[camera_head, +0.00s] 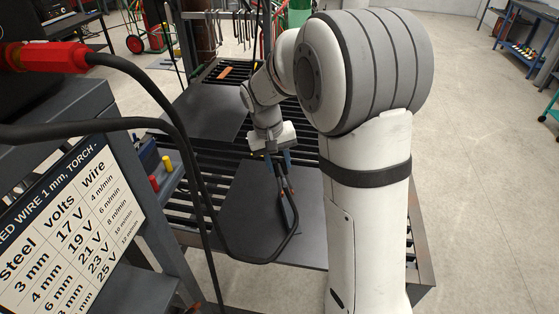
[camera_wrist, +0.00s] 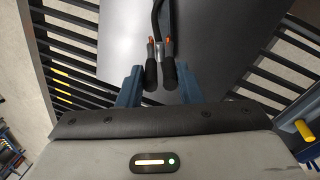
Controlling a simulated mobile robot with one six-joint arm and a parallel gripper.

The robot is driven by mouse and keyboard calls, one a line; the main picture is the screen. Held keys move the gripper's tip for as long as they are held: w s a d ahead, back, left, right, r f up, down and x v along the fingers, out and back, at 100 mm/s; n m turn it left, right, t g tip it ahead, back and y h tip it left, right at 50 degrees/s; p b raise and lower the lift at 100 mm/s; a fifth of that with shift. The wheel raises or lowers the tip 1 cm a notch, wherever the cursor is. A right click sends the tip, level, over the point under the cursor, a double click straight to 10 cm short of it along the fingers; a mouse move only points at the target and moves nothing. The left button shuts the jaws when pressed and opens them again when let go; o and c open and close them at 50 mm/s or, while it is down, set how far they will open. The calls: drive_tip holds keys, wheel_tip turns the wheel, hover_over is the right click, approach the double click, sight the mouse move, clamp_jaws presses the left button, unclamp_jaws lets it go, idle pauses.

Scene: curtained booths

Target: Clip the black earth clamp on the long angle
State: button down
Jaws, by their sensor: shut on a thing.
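My gripper (camera_head: 280,161) hangs over the slatted table, with its blue fingers pointing down. It is shut on the black earth clamp (camera_head: 283,187), whose dark handles sit between the fingers. In the wrist view the clamp (camera_wrist: 151,72) shows two black grips with orange ends between the blue fingers (camera_wrist: 160,84). A black cable (camera_head: 293,236) runs from the clamp in a loop over the near dark plate. The clamp seems to be above the plate; contact is not clear. I cannot pick out the long angle in either view.
A dark plate (camera_head: 254,207) lies on the slatted table (camera_head: 188,227) below the clamp, another (camera_head: 205,108) farther back. An orange piece (camera_head: 225,72) lies at the far end. A welding machine with a settings sign (camera_head: 70,230) stands at left; thick cables cross before it. Floor at right is free.

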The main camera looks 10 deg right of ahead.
sight(279, 184)
drive_tip(key=shift+f+b, duration=3.25)
drive_tip(key=shift+f, duration=1.1)
drive_tip(key=c, duration=1.5)
unclamp_jaws()
drive_tip(key=shift+c, duration=0.2)
drive_tip(key=o, duration=1.2)
drive_tip(key=shift+c, duration=0.3)
